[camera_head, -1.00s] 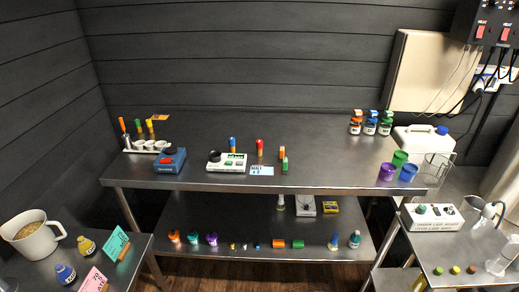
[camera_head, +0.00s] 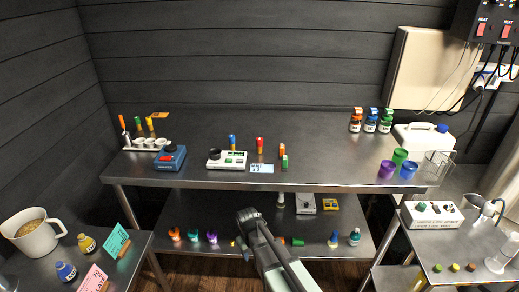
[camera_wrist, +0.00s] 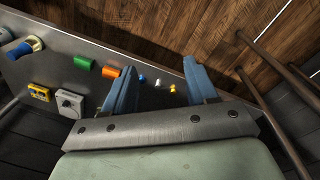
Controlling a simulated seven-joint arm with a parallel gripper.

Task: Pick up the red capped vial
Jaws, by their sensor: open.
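The red-capped vial (camera_head: 259,144) stands upright on the upper steel table, behind a small label card, between a blue-capped vial (camera_head: 232,143) and an orange-and-green pair of pieces (camera_head: 283,156). It is not seen in the wrist view. My gripper (camera_wrist: 162,82) is open and empty in the wrist view, its two blue fingers apart over the lower shelf's small items and the floor. In the head view my arm reaches up from the bottom middle in front of the lower shelf, below and apart from the vial; the fingers cannot be made out there.
The upper table (camera_head: 330,165) also bears a white device (camera_head: 227,160), a blue device (camera_head: 171,158), a vial rack at left and cups (camera_head: 399,156) at right. The lower shelf (camera_wrist: 60,55) holds a green cylinder (camera_wrist: 84,63), an orange cylinder (camera_wrist: 111,72) and a yellow box (camera_wrist: 39,92).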

